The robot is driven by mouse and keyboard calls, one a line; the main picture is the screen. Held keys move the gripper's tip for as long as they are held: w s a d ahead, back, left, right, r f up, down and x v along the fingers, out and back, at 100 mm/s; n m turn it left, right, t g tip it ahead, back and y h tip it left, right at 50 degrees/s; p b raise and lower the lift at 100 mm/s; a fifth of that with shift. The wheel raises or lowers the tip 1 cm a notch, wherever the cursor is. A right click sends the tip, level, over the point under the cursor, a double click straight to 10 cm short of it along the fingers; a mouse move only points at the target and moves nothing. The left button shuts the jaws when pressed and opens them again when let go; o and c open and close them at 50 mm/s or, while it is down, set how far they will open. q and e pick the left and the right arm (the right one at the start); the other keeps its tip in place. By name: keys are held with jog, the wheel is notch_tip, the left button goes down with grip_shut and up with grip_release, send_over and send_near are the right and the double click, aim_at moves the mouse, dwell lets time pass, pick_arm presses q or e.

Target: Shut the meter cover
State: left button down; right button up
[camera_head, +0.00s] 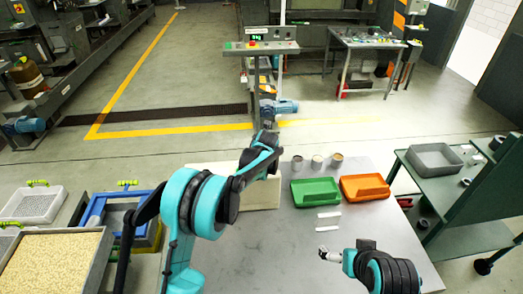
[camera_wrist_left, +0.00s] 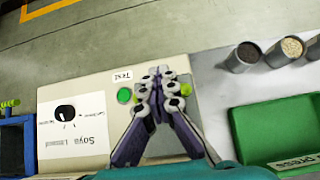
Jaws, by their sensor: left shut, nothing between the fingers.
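The meter is a beige box (camera_head: 262,198) on the grey table in the head view, partly hidden by my left arm. In the left wrist view its top (camera_wrist_left: 85,92) shows a black knob (camera_wrist_left: 65,113) on a white "Soya Linseed" dial plate, a green button (camera_wrist_left: 124,95) and a "Test" label (camera_wrist_left: 122,76). A grey area (camera_wrist_left: 200,112) lies at its right side, mostly behind my fingers; I cannot tell the cover's position. My left gripper (camera_wrist_left: 160,78) is shut and empty over the box. My right gripper (camera_head: 327,254) is low over the table; its fingers are too small to read.
A green tray (camera_head: 316,191) and an orange tray (camera_head: 365,187) stand right of the meter, with several cups (camera_head: 317,162) behind. Two white strips (camera_head: 328,222) lie in front. A crate of pale grain (camera_head: 50,264) is at left. The table's front middle is clear.

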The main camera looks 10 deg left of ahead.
pick_arm(q)
jog(key=shift+s+f, duration=0.25)
jog(key=shift+f, duration=0.2)
jog(key=c, duration=0.6)
grip_release()
jog(key=shift+w+f, duration=0.1)
jog(key=shift+f, duration=0.05)
jog(key=shift+c, duration=0.2)
jog(key=shift+o, duration=1.3)
jog(key=v, duration=1.1)
jog(key=shift+w+r, duration=0.15)
jog(key=shift+r, duration=0.55)
